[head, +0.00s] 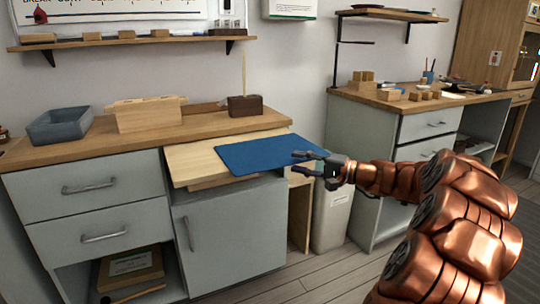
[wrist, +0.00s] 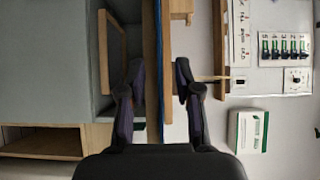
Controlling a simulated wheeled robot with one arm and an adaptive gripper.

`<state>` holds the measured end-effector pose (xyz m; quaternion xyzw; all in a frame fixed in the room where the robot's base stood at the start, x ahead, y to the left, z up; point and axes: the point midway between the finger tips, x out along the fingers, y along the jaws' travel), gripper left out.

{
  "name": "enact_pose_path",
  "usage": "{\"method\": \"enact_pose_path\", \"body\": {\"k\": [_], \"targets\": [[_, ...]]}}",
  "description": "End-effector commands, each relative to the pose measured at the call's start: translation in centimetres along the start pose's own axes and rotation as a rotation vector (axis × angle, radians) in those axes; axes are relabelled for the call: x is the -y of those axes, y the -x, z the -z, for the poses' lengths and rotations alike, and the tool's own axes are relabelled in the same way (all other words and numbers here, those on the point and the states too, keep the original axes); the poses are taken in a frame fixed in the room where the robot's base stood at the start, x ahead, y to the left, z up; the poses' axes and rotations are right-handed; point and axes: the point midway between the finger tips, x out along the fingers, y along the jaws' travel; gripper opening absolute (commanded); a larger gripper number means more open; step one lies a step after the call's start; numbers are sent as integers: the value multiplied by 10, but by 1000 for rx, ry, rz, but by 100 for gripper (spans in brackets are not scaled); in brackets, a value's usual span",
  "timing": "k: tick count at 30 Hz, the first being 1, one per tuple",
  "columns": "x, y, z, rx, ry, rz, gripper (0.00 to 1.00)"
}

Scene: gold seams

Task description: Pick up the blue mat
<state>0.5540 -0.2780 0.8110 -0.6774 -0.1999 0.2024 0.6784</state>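The blue mat (head: 262,153) is a thin, flat sheet on a pale wooden board (head: 200,161) that juts out from the left counter. Its right end reaches out toward my gripper (head: 299,162). In the wrist view the mat (wrist: 160,50) shows edge-on as a narrow blue strip beside wood. My gripper (wrist: 158,80) is open there, with one dark finger on each side of the strip. No grip on the mat is visible. Exact contact between fingers and mat cannot be told.
The left counter holds a grey-blue tray (head: 59,125), a light wooden box (head: 148,115) and a dark brown block (head: 245,106). A pale bin (head: 331,218) stands below my gripper. The right workbench (head: 370,93) carries small wooden blocks.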

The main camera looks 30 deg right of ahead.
Motion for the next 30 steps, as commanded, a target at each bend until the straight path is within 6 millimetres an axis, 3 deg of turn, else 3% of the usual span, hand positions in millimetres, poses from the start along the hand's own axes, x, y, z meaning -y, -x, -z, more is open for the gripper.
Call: {"method": "enact_pose_path", "body": {"k": [4, 12, 22, 30], "targets": [[-2, -14, -1, 2, 0, -1, 33], [0, -16, 0, 0, -1, 0, 33], [0, -16, 0, 1, -1, -1, 0], [0, -16, -1, 1, -1, -1, 0]]}}
